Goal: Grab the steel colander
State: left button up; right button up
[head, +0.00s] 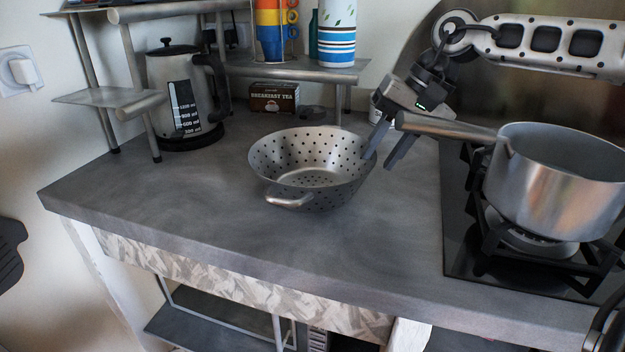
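The steel colander (312,172) stands upright on the grey counter, left of the stove. It is round, with rows of small holes and a handle (290,200) on its near side. My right gripper (378,163) reaches down from the upper right to the colander's right rim. Its two fingers are apart, so it is open. The left finger overlaps the rim in the picture, and the other is to the right, outside the bowl. I cannot tell whether either finger touches the metal.
A saucepan (555,185) stands on the black hob (470,240) at right, its handle pointing left close to my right gripper. A kettle (185,95), a tea box (273,98) and a shelf (290,70) with cups are behind. The counter (170,215) at front left is clear.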

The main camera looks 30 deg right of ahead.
aim_at(362, 172)
jog(key=x, duration=0.5)
jog(key=shift+w+a+f, duration=0.1)
jog(key=shift+w+a, duration=0.15)
jog(key=shift+a, duration=0.2)
grip_shut()
